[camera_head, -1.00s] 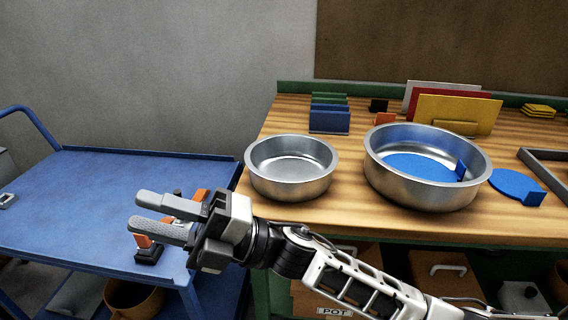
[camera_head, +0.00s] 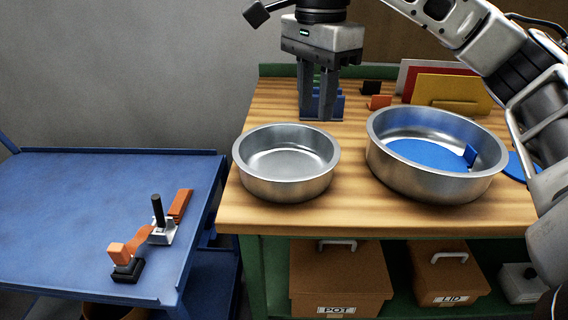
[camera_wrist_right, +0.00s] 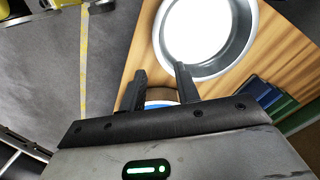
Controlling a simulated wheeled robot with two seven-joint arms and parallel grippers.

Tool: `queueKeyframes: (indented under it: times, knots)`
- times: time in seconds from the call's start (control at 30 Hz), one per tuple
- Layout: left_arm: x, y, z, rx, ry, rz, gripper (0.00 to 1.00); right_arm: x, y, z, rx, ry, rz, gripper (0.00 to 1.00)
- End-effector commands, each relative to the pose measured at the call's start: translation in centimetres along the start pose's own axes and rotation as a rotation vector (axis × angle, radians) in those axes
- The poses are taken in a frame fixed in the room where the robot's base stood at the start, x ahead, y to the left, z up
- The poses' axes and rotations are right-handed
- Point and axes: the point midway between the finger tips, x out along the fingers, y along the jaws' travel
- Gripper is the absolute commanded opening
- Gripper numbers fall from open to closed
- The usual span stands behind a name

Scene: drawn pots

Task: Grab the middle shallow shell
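Two round silver metal shells stand on the wooden bench top (camera_head: 350,213). The smaller shallow shell (camera_head: 285,185), near the middle of the head view, is empty. The larger shell (camera_head: 425,182) to its right has a blue disc (camera_head: 425,153) with an upright tab inside it. My right gripper (camera_head: 319,118) points down at the smaller shell's back rim, open and empty; I cannot tell its exact height. In the right wrist view the fingers (camera_wrist_right: 160,82) are spread and a silver shell (camera_wrist_right: 248,50) lies beyond them. My left gripper is not in view.
Blue and green holders (camera_wrist_right: 270,97) stand close behind the smaller shell. Yellow, red and white panels (camera_head: 447,92) stand at the back right. A blue cart (camera_head: 70,200) on the left carries orange and black parts (camera_head: 130,255). Boxes labelled POT (camera_head: 340,275) and LID (camera_head: 447,272) sit below.

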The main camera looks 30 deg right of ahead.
Motion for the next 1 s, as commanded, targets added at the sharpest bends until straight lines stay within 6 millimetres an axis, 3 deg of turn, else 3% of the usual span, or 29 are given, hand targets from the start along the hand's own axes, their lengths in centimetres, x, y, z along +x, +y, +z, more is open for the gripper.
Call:
queueKeyframes:
  times: [0.03,0.1,0.3,0.63,0.9,1.0]
  knots:
    - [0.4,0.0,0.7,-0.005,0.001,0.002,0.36,1.8,0.1,0.0,0.000,-0.001,0.007,0.32]
    - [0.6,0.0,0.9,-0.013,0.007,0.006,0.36,3.4,0.1,0.1,-0.001,-0.002,0.007,0.32]
    - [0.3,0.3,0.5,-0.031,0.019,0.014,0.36,7.0,0.1,0.0,0.000,-0.002,0.004,0.32]
    - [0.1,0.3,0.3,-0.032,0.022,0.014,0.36,9.8,0.1,0.0,0.000,-0.004,0.003,0.32]
    - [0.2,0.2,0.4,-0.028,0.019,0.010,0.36,13.7,0.2,-0.5,-0.001,-0.004,0.003,0.32]
    - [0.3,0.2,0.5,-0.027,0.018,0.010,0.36,14.3,0.2,-0.5,-0.001,-0.004,0.001,0.32]
